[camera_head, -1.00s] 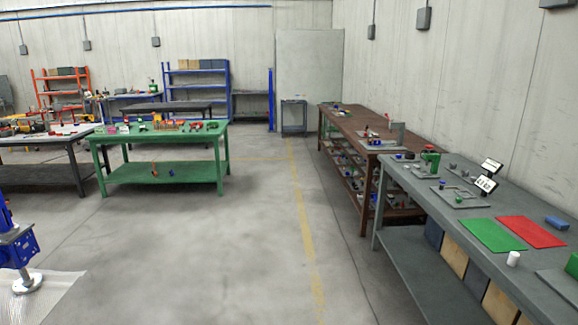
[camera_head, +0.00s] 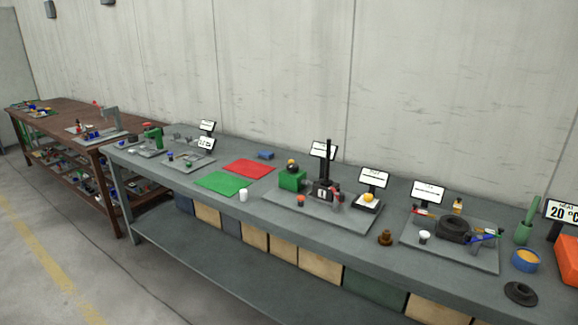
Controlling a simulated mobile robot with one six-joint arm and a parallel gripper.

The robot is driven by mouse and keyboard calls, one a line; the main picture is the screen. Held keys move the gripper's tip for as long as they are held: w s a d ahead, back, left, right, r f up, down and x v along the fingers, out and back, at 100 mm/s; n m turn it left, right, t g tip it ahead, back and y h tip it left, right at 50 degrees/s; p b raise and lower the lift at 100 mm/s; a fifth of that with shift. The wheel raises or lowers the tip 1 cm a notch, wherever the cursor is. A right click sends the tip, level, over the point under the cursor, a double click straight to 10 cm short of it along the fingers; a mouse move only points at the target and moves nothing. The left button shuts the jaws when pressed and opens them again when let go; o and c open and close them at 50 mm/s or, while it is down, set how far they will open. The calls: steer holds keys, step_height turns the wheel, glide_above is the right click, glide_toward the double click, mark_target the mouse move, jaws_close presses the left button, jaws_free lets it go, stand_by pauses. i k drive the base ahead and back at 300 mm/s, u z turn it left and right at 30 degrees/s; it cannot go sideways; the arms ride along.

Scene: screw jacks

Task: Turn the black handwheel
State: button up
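I cannot pick out the black handwheel with certainty. A thick black ring-shaped thing (camera_head: 453,228) sits on a grey plate on the grey bench at the right. A flat black round thing with a raised middle (camera_head: 520,293) lies near the bench's front edge at the lower right. A green block with a dark round part on top (camera_head: 292,179) stands on another plate beside a black upright post (camera_head: 328,165). These are too small to tell whether any is a handwheel. My gripper is not in view.
The long grey bench (camera_head: 330,222) runs along the wall, with small display signs and a red mat (camera_head: 248,169) and green mat (camera_head: 223,183). A brown bench (camera_head: 65,121) adjoins at the left. The floor (camera_head: 40,240) at the lower left is clear.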

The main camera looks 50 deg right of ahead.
mark_target(291, 167)
steer(key=z, duration=4.9)
steer(key=i, duration=0.1)
steer(key=u, duration=3.2)
steer(key=k, duration=0.95)
steer(key=u, duration=0.15)
steer(key=i, duration=0.7)
